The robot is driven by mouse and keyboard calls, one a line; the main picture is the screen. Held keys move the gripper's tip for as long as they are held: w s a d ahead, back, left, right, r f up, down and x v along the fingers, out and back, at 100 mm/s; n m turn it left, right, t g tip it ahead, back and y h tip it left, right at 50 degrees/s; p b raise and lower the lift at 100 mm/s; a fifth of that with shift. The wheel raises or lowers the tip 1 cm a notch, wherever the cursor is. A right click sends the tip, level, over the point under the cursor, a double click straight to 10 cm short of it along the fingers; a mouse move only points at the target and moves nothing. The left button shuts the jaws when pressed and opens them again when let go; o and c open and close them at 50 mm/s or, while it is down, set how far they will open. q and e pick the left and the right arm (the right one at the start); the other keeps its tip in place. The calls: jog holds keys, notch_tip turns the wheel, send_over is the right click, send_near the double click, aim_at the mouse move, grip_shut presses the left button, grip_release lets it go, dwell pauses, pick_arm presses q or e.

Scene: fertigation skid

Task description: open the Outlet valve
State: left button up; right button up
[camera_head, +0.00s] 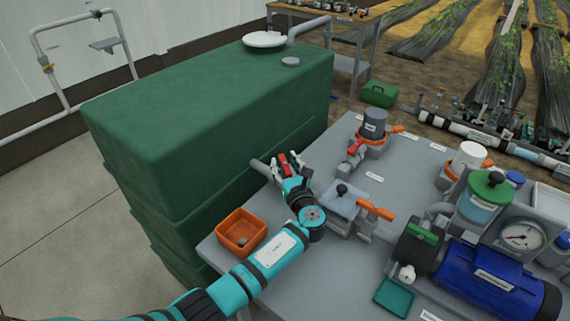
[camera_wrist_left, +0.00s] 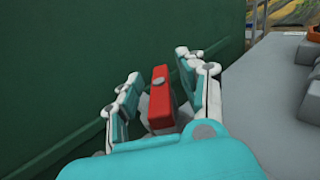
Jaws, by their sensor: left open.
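A short red valve handle (camera_head: 283,162) sits on the grey pipe (camera_head: 260,167) beside the green tank; I take it for the Outlet valve, though I can read no label on it. My left gripper (camera_head: 289,167) is at this handle, open, with a finger on either side. In the left wrist view the red handle (camera_wrist_left: 160,97) stands between the two teal and white fingers of the left gripper (camera_wrist_left: 158,72), with gaps visible on both sides. The valve body is mostly hidden behind the gripper. My right gripper is not in view.
The green tank (camera_head: 205,110) rises close to the left gripper. An orange bin (camera_head: 241,234) sits beside my left arm on the grey table (camera_head: 330,262). A filter with an orange handle (camera_head: 375,210), a blue pump (camera_head: 485,275) and a gauge (camera_head: 522,237) stand to the right.

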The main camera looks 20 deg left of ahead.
aim_at(290, 175)
pick_arm(q)
jog(key=v, duration=0.7)
jog(key=shift+s+d, duration=0.15)
jog(key=shift+s, duration=0.05)
